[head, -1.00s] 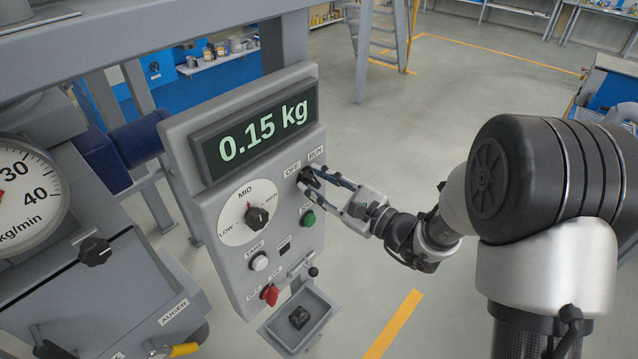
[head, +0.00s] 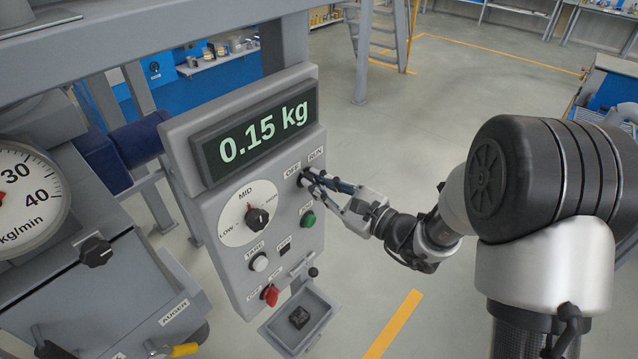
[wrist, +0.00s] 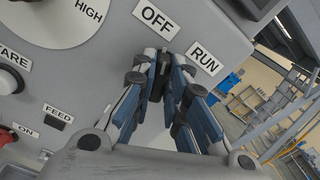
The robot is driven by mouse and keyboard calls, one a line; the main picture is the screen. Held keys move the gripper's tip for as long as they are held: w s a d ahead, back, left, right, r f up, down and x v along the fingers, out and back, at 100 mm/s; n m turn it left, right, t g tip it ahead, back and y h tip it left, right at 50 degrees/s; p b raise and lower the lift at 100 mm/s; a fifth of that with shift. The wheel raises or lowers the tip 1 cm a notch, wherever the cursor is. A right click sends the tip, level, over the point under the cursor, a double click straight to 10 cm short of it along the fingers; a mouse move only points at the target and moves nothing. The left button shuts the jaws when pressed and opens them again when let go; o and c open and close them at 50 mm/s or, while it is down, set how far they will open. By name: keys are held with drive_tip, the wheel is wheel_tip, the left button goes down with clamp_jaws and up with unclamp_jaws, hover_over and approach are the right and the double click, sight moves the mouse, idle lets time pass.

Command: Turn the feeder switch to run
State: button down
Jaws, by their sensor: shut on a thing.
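The feeder switch (head: 302,178) is a small dark knob on the grey control panel, below the OFF label (head: 292,170) and RUN label (head: 316,154). My gripper (head: 313,182) reaches it from the right, with its fingertips at the panel. In the wrist view the blue-padded fingers of my gripper (wrist: 162,82) are closed around the dark knob (wrist: 157,68). The knob sits beneath the gap between the OFF label (wrist: 158,19) and the RUN label (wrist: 204,60). The fingers cover much of it, so I cannot tell exactly where it points.
The display (head: 262,135) reads 0.15 kg. The LOW-MID-HIGH dial (head: 257,219), a green button (head: 308,220), a white TARE button (head: 260,263) and a red switch (head: 270,295) are close by. A small tray (head: 322,320) is below. The floor right of the panel is open.

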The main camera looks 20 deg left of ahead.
drive_tip(key=m+p, duration=0.1)
drive_tip(key=m, duration=0.2)
drive_tip(key=m+p, duration=0.1)
drive_tip(key=m, duration=0.2)
drive_tip(key=shift+w+d+r, duration=0.1)
drive_tip(key=shift+w+r, duration=0.05)
drive_tip(key=m+p, duration=0.2)
drive_tip(key=m, duration=0.2)
drive_tip(key=shift+w+m+p, duration=0.1)
drive_tip(key=shift+m+p, duration=0.25)
drive_tip(key=shift+m, duration=0.05)
drive_tip(key=c, duration=1.6)
unclamp_jaws()
drive_tip(key=v, duration=1.2)
